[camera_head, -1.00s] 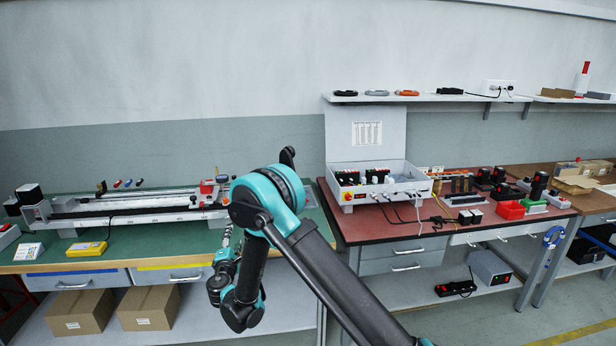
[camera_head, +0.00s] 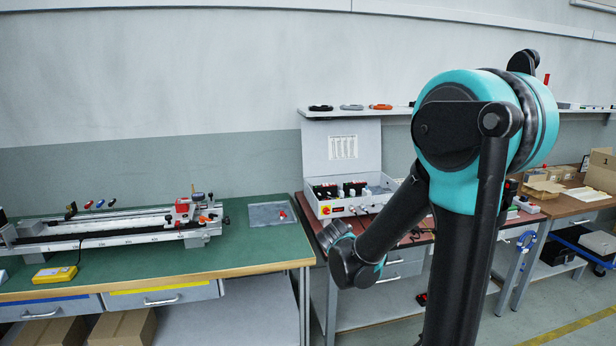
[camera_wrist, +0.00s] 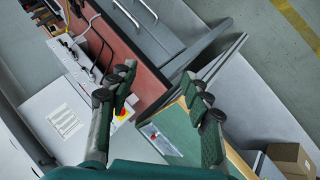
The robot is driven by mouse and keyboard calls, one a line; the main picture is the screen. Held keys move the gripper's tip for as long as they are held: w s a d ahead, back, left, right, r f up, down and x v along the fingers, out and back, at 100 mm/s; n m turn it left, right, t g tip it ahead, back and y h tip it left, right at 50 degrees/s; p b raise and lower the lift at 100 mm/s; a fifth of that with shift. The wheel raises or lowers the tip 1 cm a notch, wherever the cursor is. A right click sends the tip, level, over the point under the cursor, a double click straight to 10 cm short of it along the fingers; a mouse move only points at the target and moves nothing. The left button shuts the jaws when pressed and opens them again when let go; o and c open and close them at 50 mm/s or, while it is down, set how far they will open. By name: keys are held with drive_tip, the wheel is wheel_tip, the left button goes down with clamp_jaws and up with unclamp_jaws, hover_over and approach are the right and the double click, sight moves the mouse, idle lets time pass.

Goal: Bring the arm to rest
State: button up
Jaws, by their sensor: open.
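My gripper (camera_wrist: 160,98) shows in the wrist view with its two dark fingers spread wide apart and nothing between the tips. The wrist view looks down past it to the gap between the green bench and the red-brown bench, and the picture is rotated. In the head view my arm is folded, with its elbow raised high on the right and its forearm pointing down and left in front of the red-brown bench. The gripper itself is hidden in the head view.
The green bench (camera_head: 150,260) carries a gantry rail (camera_head: 110,228), a yellow meter (camera_head: 54,274) and a grey tray (camera_head: 268,214). Cardboard boxes (camera_head: 122,328) lie under the green bench.

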drive_tip(key=s+d+f+m+g+y, duration=0.1)
drive_tip(key=s+d+f+m, duration=0.1)
drive_tip(key=s, duration=0.8)
drive_tip(key=s+d+f+m+g+y, duration=0.2)
drive_tip(key=s+m, duration=0.3)
drive_tip(key=s, duration=0.6)
drive_tip(key=shift+s+d+f+g, duration=0.2)
drive_tip(key=shift+d+f+g, duration=0.1)
drive_tip(key=shift+d, duration=0.5)
